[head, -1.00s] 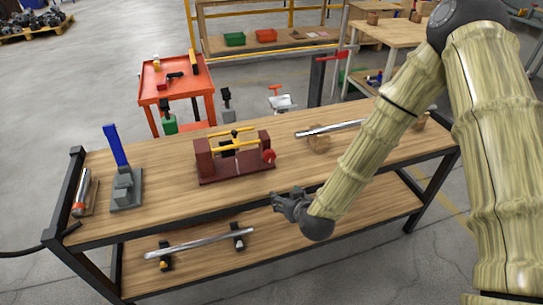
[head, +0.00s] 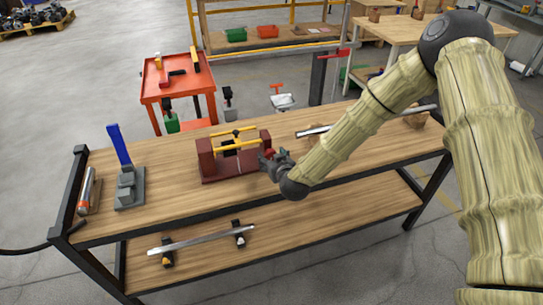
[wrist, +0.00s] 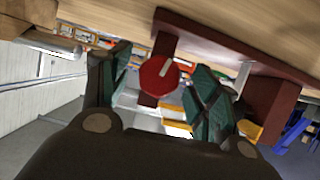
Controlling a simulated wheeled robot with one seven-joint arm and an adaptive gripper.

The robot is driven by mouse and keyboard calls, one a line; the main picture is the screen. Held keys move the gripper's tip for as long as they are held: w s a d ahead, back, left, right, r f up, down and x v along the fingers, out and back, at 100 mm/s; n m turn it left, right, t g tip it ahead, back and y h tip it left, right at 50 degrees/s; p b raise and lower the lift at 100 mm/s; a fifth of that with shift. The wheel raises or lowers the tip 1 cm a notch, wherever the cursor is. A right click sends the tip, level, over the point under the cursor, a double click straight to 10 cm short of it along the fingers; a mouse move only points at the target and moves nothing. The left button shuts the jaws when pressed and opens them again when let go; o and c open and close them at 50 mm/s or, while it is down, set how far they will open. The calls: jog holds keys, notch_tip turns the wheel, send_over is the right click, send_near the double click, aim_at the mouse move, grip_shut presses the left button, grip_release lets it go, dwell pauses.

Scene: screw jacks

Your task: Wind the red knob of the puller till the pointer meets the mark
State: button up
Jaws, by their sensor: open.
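The puller (head: 236,171) is a dark red frame with two uprights and yellow bars, standing on the workbench. Its red knob (wrist: 158,76), with a pale line on its face, shows between my fingers in the wrist view. In the head view the knob (head: 269,153) is partly covered by my gripper (head: 268,161). My gripper (wrist: 155,70) is open at the knob's right end of the puller, its dark green fingers on either side of the knob with gaps visible. I cannot make out the pointer or the mark.
The lower shelf holds a propped rod (head: 200,240). The front bench edge is clear.

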jog(key=shift+w+a+f, duration=0.15)
jog(key=shift+w+f, duration=0.15)
jog(key=shift+w, duration=0.3)
jog(key=shift+c, duration=0.2)
jog(key=c, duration=1)
jog(key=shift+f+m+b, duration=0.2)
jog(key=shift+m+b, duration=0.1)
jog(key=shift+b, duration=0.4)
jog(key=shift+r+m+y+b, duration=0.15)
jog(key=shift+m+y+b, duration=0.6)
jog(key=shift+b, duration=0.25)
jog(key=o, duration=1)
jog(key=shift+o, duration=0.2)
